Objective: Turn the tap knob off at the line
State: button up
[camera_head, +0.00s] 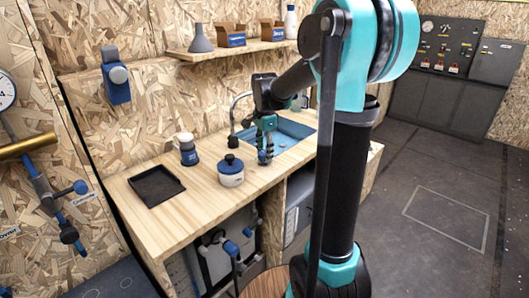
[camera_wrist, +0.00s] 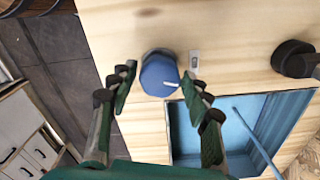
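The blue round tap knob (camera_wrist: 159,75) sits on the wooden worktop beside the sink in the wrist view. A short white line marks its lower right part. A small pale label (camera_wrist: 194,61) lies on the wood just right of the knob. My gripper (camera_wrist: 158,80) is open, with one finger on each side of the knob. A small gap shows at the left finger; the right finger is very close, and I cannot tell if it touches. In the head view my gripper (camera_head: 265,156) points down at the worktop near the sink, and the knob is largely hidden there.
The blue sink (camera_wrist: 190,130) lies beside the knob, with a dark round fitting (camera_wrist: 293,58) nearby. In the head view a white pot with a blue lid (camera_head: 231,172), a cup (camera_head: 188,150) and a black tray (camera_head: 156,186) stand left of my gripper.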

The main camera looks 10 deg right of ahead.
jog(key=c, duration=0.7)
jog(key=shift+n, duration=1.9)
jog(key=o, duration=1.1)
jog(key=shift+o, duration=0.2)
notch_tip(320, 180, up, 12)
